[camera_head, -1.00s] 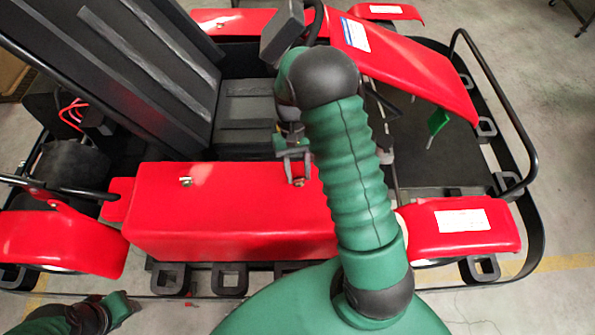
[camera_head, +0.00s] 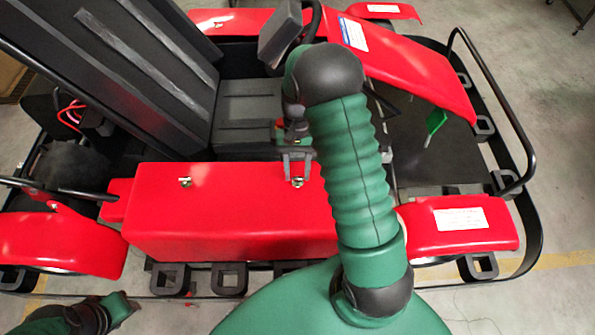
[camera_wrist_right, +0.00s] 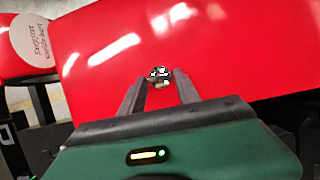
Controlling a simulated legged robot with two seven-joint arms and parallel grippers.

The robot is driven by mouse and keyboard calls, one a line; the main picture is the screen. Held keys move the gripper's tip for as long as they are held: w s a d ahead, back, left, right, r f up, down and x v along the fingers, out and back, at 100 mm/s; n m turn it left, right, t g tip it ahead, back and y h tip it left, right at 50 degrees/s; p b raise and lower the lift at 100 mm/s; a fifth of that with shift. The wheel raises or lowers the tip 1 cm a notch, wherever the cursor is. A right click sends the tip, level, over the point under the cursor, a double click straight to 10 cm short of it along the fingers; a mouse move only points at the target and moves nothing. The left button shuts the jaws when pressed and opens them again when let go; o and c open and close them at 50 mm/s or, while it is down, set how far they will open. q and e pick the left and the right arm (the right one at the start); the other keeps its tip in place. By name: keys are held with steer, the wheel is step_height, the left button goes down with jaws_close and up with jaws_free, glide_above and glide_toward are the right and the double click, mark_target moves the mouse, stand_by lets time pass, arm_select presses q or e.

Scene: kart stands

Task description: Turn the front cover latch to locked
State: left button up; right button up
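The red side cover (camera_head: 230,225) carries two small metal latches. The front cover latch (camera_head: 297,182) is near the cover's right part; the other latch (camera_head: 185,182) is to its left. My right gripper (camera_head: 297,173) is over the cover with its fingers pointing at the front latch. In the right wrist view the gripper (camera_wrist_right: 156,80) is open, with the front latch (camera_wrist_right: 160,73) showing between its fingertips. I cannot tell whether the fingers touch it. My left gripper (camera_head: 125,305) is low at the left, away from the cover; its fingers are unclear.
The black seat (camera_head: 245,115) and steering wheel (camera_head: 315,20) stand behind the cover. A red fender (camera_head: 460,225) with a white label is at the right. A black side rail (camera_head: 500,100) bounds the kart's front. Bare floor lies beyond it.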

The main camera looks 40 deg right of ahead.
steer(key=o, duration=0.4)
steer(key=shift+w, duration=0.1)
steer(key=shift+f, duration=0.1)
steer(key=shift+d+r, duration=0.15)
steer(key=shift+r, duration=0.05)
steer(key=b+v, duration=0.4)
steer(key=v, duration=1.2)
steer(key=shift+w+d+r, duration=0.1)
steer(key=shift+w+d, duration=0.1)
